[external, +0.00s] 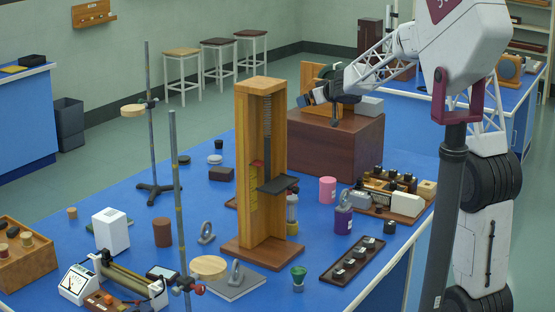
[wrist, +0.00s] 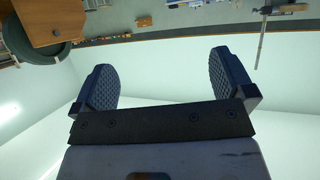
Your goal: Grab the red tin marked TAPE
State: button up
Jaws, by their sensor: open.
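No tin with a readable TAPE mark shows in either view. On the blue bench in the external view stand a pink-red cylinder (external: 327,190), right of the wooden tower, and a brown-red cylinder (external: 162,232), left of it. I cannot tell whether either is the tin; no lettering is legible on them. My gripper (external: 337,82) is high over the dark wooden box, well apart from both cylinders. In the wrist view my gripper (wrist: 162,62) has its two dark ridged fingers wide apart with nothing between them.
The tall wooden tower (external: 242,170) stands mid-bench. The dark wooden box (external: 340,150) carries apparatus behind it. A purple weight-like can (external: 343,220), a dark tray (external: 350,262) and a thin upright rod (external: 176,190) also stand nearby. Bare blue bench shows between the objects.

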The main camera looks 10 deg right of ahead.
notch_tip(320, 180, down, 30)
jog(key=w+a+y, duration=0.1)
jog(key=w+a, duration=0.1)
jog(key=a, duration=0.1)
jog(key=shift+f+n+g, duration=0.25)
jog(key=shift+n+g, duration=0.15)
jog(key=shift+x, duration=1.25)
jog(key=shift+x, duration=2.6)
jog(key=shift+r, duration=0.1)
jog(key=shift+c, duration=0.5)
